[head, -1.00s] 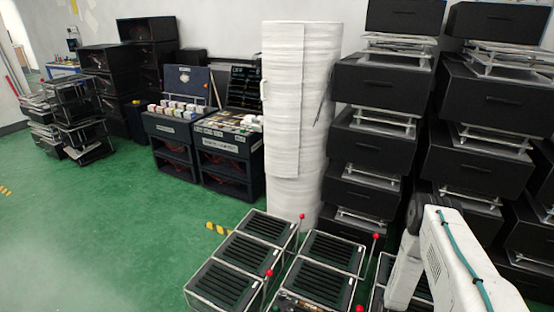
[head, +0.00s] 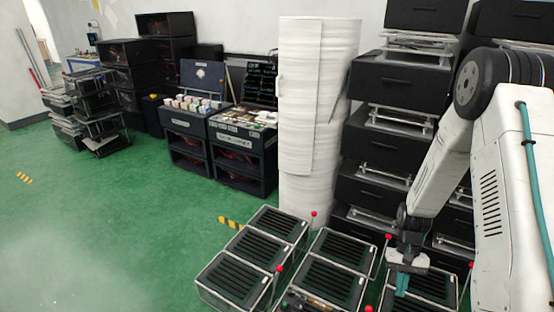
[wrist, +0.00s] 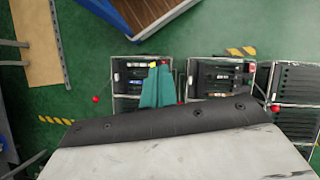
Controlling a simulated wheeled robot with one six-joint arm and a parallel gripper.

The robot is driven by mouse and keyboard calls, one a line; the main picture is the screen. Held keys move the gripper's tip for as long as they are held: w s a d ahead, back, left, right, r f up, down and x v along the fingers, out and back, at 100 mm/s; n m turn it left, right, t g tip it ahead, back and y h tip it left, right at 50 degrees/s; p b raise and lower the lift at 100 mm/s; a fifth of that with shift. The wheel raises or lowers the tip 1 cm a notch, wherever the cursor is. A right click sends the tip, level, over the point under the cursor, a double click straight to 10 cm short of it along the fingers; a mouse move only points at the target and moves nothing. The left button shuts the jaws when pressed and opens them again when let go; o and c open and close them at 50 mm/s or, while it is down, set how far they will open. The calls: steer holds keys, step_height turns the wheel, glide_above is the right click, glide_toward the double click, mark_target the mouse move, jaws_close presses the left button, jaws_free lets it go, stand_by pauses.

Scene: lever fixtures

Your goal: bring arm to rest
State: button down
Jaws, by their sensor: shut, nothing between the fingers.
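My gripper (head: 402,284) hangs down at the lower right of the head view, below my raised white arm. Its teal fingers are together and empty; in the wrist view they show as a teal wedge (wrist: 157,88). Lever fixtures, black slotted boxes in clear frames, stand in rows at the bottom of the head view, such as the back left one (head: 277,224) and the front left one (head: 232,278). Red-balled levers (head: 388,237) stand at their sides. In the wrist view the fingers overlap a fixture (wrist: 127,75) in the picture; contact cannot be told.
A tall white wrapped roll (head: 315,120) stands behind the fixtures. Stacked black boxes (head: 390,133) rise behind my arm. Dark cabinets (head: 240,150) with small goods stand further back. Green floor (head: 110,215) is clear on the left.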

steer(key=s+a+r+n, duration=0.1)
steer(key=s+a+r, duration=0.2)
steer(key=r, duration=0.9)
steer(key=s+a+r+n, duration=0.1)
steer(key=s+a+r, duration=0.15)
steer(key=r, duration=0.85)
steer(key=s+a+r+n+t+h, duration=0.1)
steer(key=s+a+r+t, duration=0.2)
steer(key=s+r, duration=0.3)
steer(key=s+a+r+n+t, duration=0.1)
steer(key=s+a+r+t, duration=0.2)
steer(key=s+r, duration=0.4)
step_height(320, 180, up, 3)
steer(key=shift+a+r+t+h, duration=0.2)
steer(key=shift+a+t+h, duration=0.15)
steer(key=shift+a, duration=0.3)
